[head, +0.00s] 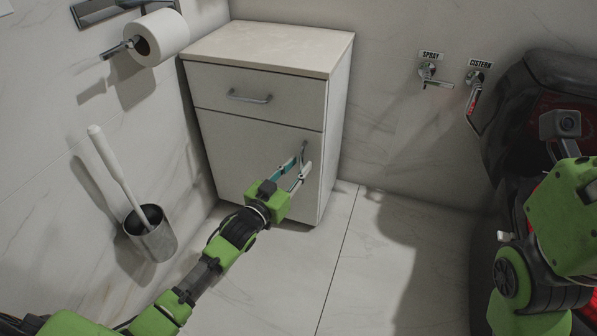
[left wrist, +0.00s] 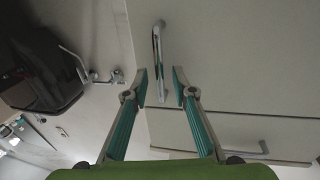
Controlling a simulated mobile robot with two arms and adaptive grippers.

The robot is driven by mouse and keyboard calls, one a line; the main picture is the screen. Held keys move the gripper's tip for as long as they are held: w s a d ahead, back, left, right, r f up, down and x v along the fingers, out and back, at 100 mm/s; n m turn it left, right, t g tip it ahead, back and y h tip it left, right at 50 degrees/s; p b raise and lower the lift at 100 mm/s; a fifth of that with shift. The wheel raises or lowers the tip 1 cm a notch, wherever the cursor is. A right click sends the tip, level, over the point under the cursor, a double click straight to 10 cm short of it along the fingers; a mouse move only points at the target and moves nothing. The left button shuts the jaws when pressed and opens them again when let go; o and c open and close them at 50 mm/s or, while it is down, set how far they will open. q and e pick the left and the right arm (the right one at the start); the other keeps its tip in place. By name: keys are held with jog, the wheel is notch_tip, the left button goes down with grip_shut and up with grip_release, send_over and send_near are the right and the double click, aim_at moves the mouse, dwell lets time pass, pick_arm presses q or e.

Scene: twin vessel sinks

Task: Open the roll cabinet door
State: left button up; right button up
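A white cabinet (head: 268,40) stands against the back wall with a drawer on top and a door (head: 230,155) below. The door appears shut. Its upright metal bar handle (head: 304,149) is near the door's right edge. My left gripper (head: 302,162) reaches up to the handle. In the left wrist view, the handle (left wrist: 157,50) runs down between the fingertips of my left gripper (left wrist: 159,84). The fingers are apart, with visible gaps on both sides of the bar. My right arm shows at the right edge of the head view, but no right fingertips are visible.
A drawer with a horizontal handle (head: 249,97) sits above the door. A toilet brush in a metal holder (head: 152,240) and a paper roll (head: 161,37) are on the left wall. A dark toilet (head: 512,110) is at the right. The floor (head: 345,265) before the cabinet is clear.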

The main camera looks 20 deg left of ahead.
pick_arm(q)
jog(key=shift+w+d, duration=0.1)
jog(key=shift+w, duration=0.3)
jog(key=shift+c, duration=0.4)
grip_shut()
